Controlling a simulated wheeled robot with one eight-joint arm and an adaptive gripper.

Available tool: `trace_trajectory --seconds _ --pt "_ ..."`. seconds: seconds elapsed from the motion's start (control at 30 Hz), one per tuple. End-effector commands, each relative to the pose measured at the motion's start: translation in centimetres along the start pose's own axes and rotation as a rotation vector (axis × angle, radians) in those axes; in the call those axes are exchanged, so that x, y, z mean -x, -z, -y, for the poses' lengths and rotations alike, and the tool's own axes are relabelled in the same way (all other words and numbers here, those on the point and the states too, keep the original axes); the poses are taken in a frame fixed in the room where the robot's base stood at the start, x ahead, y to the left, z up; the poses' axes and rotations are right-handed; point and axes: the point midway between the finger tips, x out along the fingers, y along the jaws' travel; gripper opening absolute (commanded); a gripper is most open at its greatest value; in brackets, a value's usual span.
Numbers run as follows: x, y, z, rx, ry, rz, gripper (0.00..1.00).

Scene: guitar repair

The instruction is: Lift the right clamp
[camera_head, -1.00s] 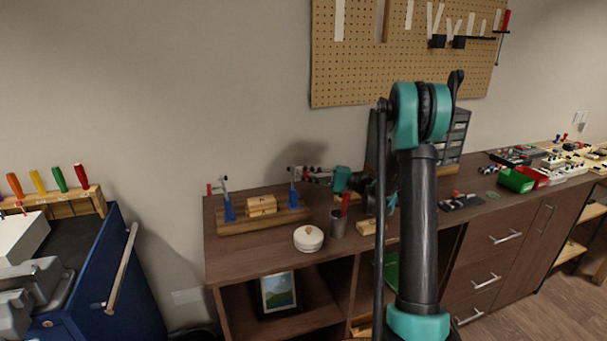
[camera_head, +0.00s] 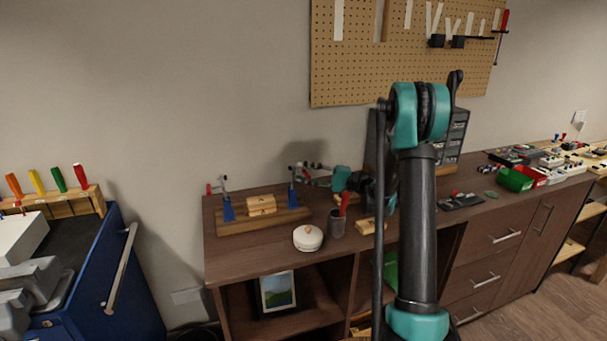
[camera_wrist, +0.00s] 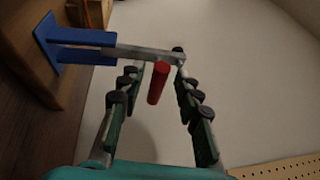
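The right clamp (camera_head: 292,195) stands upright at the right end of a wooden board (camera_head: 262,220), with a blue base and a grey upper part. In the wrist view, its blue body (camera_wrist: 80,47) is at the upper left, its grey arm runs right, and its red handle (camera_wrist: 158,83) lies in the gap between my fingers. My gripper (camera_wrist: 158,78) is open, with a finger on each side of the handle and no clear contact. In the head view my gripper (camera_head: 317,174) is just right of the clamp. The left clamp (camera_head: 228,203) stands at the board's other end.
A wooden block (camera_head: 262,206) sits between the clamps. A round white container (camera_head: 308,238) and a cup with a red-handled tool (camera_head: 337,223) stand in front of my gripper on the brown cabinet (camera_head: 262,257). The wall (camera_head: 240,120) is behind.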

Motion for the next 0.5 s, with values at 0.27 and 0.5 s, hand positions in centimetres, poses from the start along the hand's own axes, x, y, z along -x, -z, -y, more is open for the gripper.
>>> trace_trajectory --seconds 0.27,0.5 --pt "4.6 0.0 0.0 0.002 0.0 -0.003 0.33" --pt "9.2 0.0 0.0 0.0 0.001 -0.002 0.33"
